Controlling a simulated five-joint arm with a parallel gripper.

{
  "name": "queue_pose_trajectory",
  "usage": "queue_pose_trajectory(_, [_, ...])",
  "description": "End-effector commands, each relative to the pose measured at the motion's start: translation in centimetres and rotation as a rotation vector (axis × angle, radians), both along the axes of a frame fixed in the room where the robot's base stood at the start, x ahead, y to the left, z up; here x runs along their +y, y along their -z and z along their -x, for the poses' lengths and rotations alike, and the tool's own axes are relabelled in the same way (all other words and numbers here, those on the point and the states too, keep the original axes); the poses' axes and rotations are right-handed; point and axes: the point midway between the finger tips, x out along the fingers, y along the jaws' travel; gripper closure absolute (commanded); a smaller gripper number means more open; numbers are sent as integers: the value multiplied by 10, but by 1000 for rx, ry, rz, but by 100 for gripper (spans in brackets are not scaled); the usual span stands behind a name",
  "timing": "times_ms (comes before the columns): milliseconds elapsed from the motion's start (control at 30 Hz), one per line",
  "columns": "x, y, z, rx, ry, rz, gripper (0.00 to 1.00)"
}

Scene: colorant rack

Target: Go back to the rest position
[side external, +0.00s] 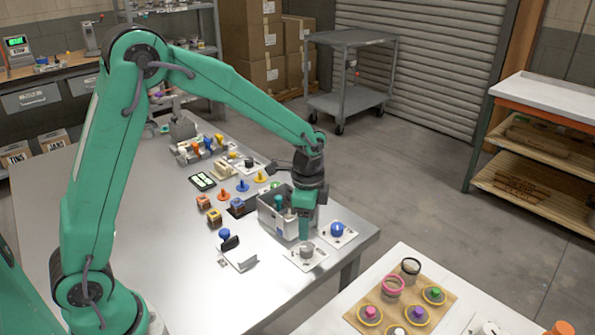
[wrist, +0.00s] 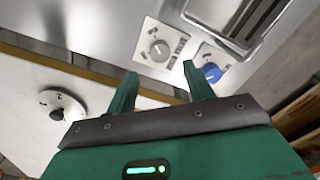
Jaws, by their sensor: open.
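My green gripper (side external: 304,236) points down near the right end of the metal table (side external: 190,285), beside a metal bin (side external: 275,219). In the wrist view its two fingers (wrist: 160,70) stand apart with nothing between them. A grey knob (side external: 307,250) on a white plate lies close to the fingertips in the side view. In the wrist view the same grey knob (wrist: 160,51) shows beyond the fingertips, apart from them. A blue knob (side external: 337,229) on another plate is just to the right; it also shows in the wrist view (wrist: 212,73).
An empty holder (side external: 239,257) and small colored blocks (side external: 204,202) stand left of the bin. A rack of colored bottles (side external: 197,149) is farther back. A white table (side external: 330,318) with a board of jars (side external: 392,286) is at front right. The table's front left is clear.

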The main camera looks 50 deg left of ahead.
Motion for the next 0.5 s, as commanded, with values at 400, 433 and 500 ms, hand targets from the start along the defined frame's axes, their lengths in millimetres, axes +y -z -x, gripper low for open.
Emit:
queue_pose_trajectory(400, [4, -21, 9, -33, -57, 5, 48])
queue_pose_trajectory(433, [5, -26, 11, -40, -70, 6, 48])
queue_pose_trajectory(500, [7, -37, 17, -58, -103, 9, 48])
